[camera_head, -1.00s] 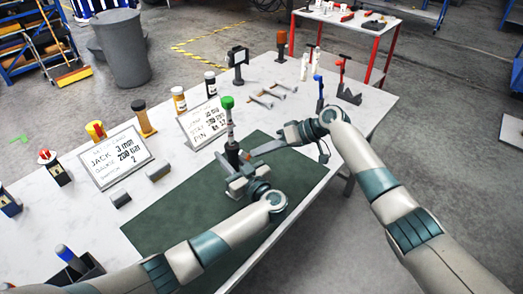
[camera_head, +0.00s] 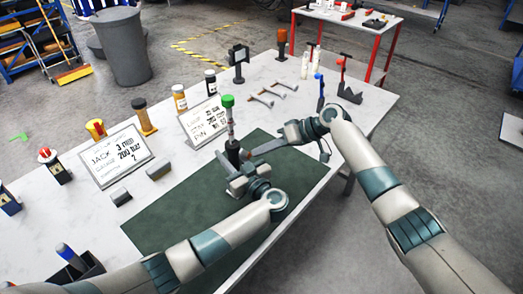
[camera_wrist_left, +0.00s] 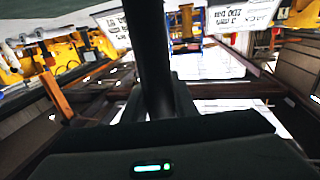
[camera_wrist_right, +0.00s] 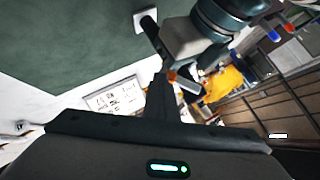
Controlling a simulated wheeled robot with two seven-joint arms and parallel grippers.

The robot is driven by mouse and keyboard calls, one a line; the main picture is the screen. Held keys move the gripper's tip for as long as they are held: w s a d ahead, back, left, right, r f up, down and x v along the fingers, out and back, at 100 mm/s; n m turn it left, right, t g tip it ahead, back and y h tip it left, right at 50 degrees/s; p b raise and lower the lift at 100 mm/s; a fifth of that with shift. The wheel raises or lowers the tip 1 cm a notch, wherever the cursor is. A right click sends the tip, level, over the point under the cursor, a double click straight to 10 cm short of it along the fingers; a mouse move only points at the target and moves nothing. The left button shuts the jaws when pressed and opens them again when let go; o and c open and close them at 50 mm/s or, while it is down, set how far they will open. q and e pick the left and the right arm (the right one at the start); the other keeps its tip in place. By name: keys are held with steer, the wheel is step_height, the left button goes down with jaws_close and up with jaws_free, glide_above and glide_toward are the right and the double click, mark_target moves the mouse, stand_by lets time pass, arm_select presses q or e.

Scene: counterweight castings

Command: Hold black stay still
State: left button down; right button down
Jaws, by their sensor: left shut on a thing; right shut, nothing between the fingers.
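The black stay (camera_head: 233,150) stands upright at the mat's far edge, with a pale rod and a green top (camera_head: 228,101) above it. My left gripper (camera_head: 236,168) is shut on its dark body. In the left wrist view the dark post (camera_wrist_left: 150,60) rises between the fingers. My right gripper (camera_head: 252,153) is shut and empty, its tip close beside the stay on the right. I cannot tell whether it touches. The right wrist view shows the dark post (camera_wrist_right: 150,26) near my left gripper. The stay's lower end is partly hidden by my left gripper.
A green mat (camera_head: 175,215) covers the table's near part. Two written signs (camera_head: 120,157) (camera_head: 203,122), jars and small grey blocks (camera_head: 158,170) stand to the left. Metal pieces (camera_head: 262,99) and a blue-topped tool (camera_head: 319,92) lie or stand beyond. The mat's near left is clear.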

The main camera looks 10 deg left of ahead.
steer(key=shift+s+a+r, duration=0.25)
steer(key=shift+s+a, duration=0.25)
steer(key=shift+a, duration=0.05)
steer(key=shift+r, duration=0.1)
steer(key=shift+w, duration=0.1)
steer(key=w+d+r, duration=0.2)
steer(key=d+r, duration=0.1)
steer(key=d, duration=0.3)
steer(key=w+d+r, duration=0.3)
steer(key=d, duration=0.2)
steer(key=shift+w+d, duration=0.3)
steer(key=shift+d, duration=0.05)
steer(key=shift+a, duration=0.1)
stand_by(2.4)
